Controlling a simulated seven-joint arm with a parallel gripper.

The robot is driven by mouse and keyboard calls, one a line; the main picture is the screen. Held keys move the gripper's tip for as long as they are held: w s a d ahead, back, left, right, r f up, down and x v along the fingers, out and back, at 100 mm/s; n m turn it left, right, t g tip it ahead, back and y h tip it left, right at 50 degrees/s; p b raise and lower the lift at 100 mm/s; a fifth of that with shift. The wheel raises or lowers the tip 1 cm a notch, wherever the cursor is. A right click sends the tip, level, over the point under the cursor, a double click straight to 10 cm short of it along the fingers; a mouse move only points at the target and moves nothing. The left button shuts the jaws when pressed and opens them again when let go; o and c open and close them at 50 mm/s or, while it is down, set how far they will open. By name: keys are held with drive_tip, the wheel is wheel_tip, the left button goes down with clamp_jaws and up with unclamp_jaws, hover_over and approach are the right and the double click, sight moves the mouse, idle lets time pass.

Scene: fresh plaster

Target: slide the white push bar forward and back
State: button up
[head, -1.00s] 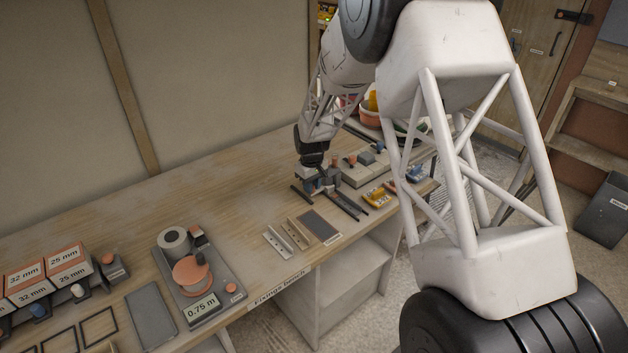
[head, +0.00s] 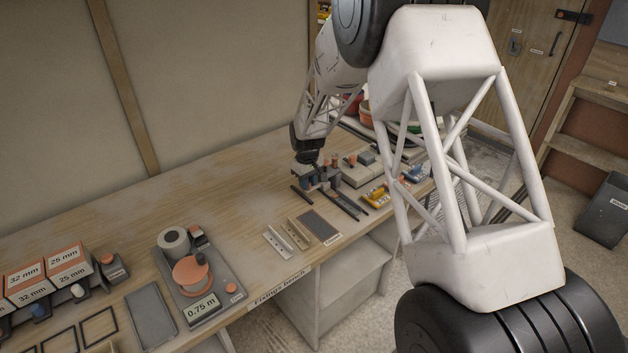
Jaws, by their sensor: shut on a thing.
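My gripper (head: 314,177) is small and far off at the back middle of the bench. It points down at a fixture with dark rails (head: 343,203) and is shut on a part of it, which I take to be the white push bar. The bar itself is too small and too covered by the gripper to make out. A small blue piece shows just beside the fingers. The rails run from near the gripper toward the bench's front edge at the right.
Angle brackets (head: 278,241) and a dark pad (head: 320,225) lie in front of the fixture. Yellow pieces (head: 376,196) and grey blocks (head: 362,170) stand to its right. A tape-roll tray (head: 203,282) is at left front. The bench (head: 190,195) is clear left of the gripper.

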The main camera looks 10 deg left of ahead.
drive_tip(key=shift+w+a+r, duration=0.2)
drive_tip(key=shift+w+a, duration=0.5)
drive_tip(key=shift+w, duration=0.15)
idle(0.4)
drive_tip(key=o, duration=0.7)
drive_tip(key=shift+s+f, duration=0.1)
drive_tip(key=shift+o, duration=0.2)
wheel_tip(320, 180, up, 8)
idle(0.5)
idle(0.5)
